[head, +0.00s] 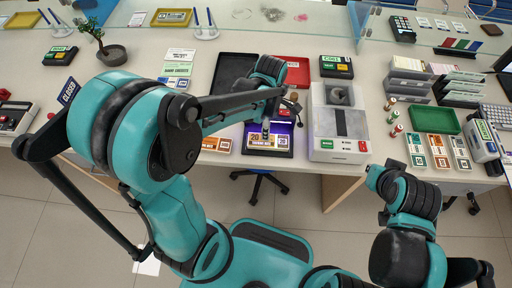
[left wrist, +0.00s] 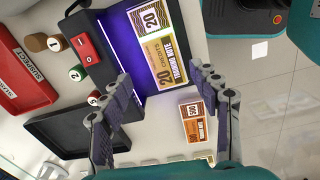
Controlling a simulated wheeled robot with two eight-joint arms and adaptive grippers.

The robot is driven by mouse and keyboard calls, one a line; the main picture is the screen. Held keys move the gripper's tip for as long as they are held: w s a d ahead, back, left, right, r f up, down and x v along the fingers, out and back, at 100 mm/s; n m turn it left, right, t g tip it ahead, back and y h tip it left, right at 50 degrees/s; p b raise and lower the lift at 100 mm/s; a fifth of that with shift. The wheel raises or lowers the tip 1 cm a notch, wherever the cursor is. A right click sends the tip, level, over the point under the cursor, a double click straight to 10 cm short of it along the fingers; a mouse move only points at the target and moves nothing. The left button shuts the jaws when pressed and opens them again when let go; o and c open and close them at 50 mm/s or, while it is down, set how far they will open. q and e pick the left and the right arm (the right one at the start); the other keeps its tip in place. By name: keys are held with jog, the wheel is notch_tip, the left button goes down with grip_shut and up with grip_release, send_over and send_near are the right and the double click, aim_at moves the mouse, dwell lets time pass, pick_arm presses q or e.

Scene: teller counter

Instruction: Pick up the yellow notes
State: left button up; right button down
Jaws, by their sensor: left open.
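The yellow notes (left wrist: 165,55) are printed "20 CREDITS" and lie flat in a black device lit violet (left wrist: 119,45). In the head view, the yellow notes (head: 264,141) lie at the counter's front edge, partly covered by my left gripper (head: 266,127). My left gripper (left wrist: 160,74) is open and empty. In the left wrist view, its fingers are to either side of the notes' near end, and I cannot tell the height between them. My right arm is folded at the lower right of the head view, and its gripper does not show.
Orange notes (left wrist: 193,118) lie beside the device. A black tray (head: 232,72) and a red tray (head: 291,70) stand behind. A grey-white machine (head: 324,150) stands right of the device. Small rolls and a green tray (head: 433,121) are farther right.

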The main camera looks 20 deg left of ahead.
pick_arm(q)
jog(key=shift+f+n, duration=0.5)
jog(key=shift+f, duration=0.45)
jog(key=f+b, duration=0.1)
jog(key=f, duration=0.1)
jog(key=f+b, duration=0.1)
jog(key=f, duration=0.2)
jog(key=f+b, duration=0.2)
jog(key=shift+w+d+f, duration=0.1)
jog(key=shift+d+f, duration=0.15)
jog(key=shift+d, duration=0.05)
jog(key=shift+r, duration=0.1)
jog(key=c, duration=1.1)
jog(key=shift+r, duration=0.1)
